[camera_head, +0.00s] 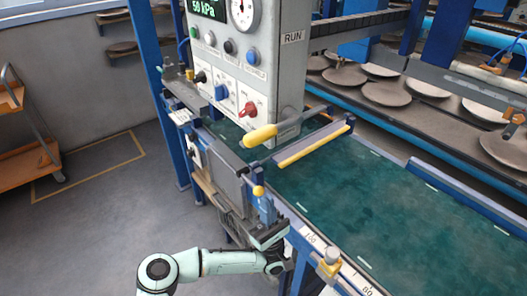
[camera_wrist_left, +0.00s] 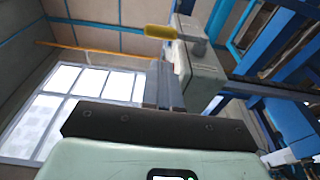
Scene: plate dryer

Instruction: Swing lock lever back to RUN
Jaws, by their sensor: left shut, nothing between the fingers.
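The lock lever has a yellow grip (camera_head: 260,135) on a grey rod. The rod runs right and slightly back below the control box, and the grip end points left toward the near edge of the green bed. The RUN plate (camera_head: 292,37) is on the box's right side, above the lever. My left gripper (camera_head: 266,205) is below the grip in the head view, fingers upward and apart from it. In the left wrist view the closed, empty fingers (camera_wrist_left: 166,82) point toward the yellow grip (camera_wrist_left: 160,32), with a gap between. My right gripper is not in view.
The control box (camera_head: 235,75) with gauge and knobs stands above the bed. A yellow-edged bar (camera_head: 313,147) crosses the green bed (camera_head: 365,200) right of the grip. A small yellow ball knob (camera_head: 258,190) is near my left fingers. An orange cart (camera_head: 27,150) stands far left.

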